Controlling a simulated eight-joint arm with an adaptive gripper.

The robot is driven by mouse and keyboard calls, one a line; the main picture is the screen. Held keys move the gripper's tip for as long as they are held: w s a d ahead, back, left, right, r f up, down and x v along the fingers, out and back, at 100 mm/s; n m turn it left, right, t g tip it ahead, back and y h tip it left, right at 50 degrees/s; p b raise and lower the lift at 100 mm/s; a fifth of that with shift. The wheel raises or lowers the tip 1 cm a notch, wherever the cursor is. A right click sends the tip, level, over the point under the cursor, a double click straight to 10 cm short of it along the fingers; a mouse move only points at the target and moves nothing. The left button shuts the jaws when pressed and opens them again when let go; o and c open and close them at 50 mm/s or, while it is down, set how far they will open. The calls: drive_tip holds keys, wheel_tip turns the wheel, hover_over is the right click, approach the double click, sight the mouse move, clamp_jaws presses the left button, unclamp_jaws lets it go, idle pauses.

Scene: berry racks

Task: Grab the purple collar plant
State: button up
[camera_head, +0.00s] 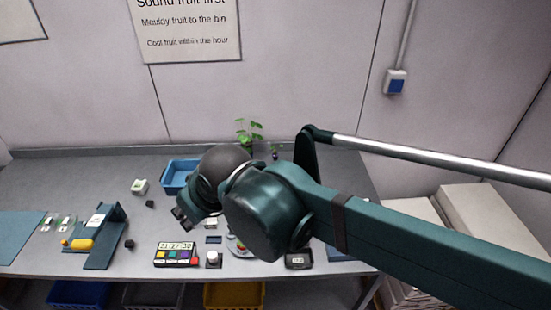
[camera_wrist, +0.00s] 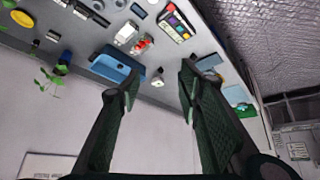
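A leafy green plant (camera_head: 248,133) stands at the back of the table, its pot hidden behind my arm. In the wrist view a green plant (camera_wrist: 49,80) shows at the left beside a dark pot-like shape (camera_wrist: 65,58). Another bit of green leaf (camera_wrist: 8,4) shows at the top left corner. I cannot make out a purple collar on either. My gripper (camera_wrist: 158,78) is open and empty, its two dark fingers spread well apart. In the head view my gripper (camera_head: 181,218) is over the middle of the table, to the left of and nearer than the plant.
A blue bin (camera_head: 179,176) stands at the back of the table, left of the plant. A panel with coloured buttons (camera_head: 176,254) lies at the front. A teal rack (camera_head: 105,240) with a yellow item (camera_head: 80,244) stands at left. A wall closes the back edge.

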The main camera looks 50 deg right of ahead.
drive_tip(key=w+d+r+n+g, duration=0.2)
drive_tip(key=w+d+r+n, duration=0.15)
drive_tip(key=w+d, duration=0.85)
drive_tip(key=w+d+f+n+g+h, duration=0.1)
drive_tip(key=w+d+f+n, duration=0.1)
drive_tip(key=w+d, duration=0.45)
drive_tip(key=w+d+f+n+g, duration=0.1)
drive_tip(key=w+d+f+n, duration=0.15)
drive_tip(key=w+d, duration=0.35)
drive_tip(key=n+g+y+b, duration=0.1)
drive_tip(key=n+g, duration=0.2)
drive_tip(key=n, duration=0.4)
approach(275, 155)
drive_tip(key=shift+d+f, duration=0.3)
drive_tip(key=shift+d, duration=0.2)
drive_tip(key=shift+f, duration=1.3)
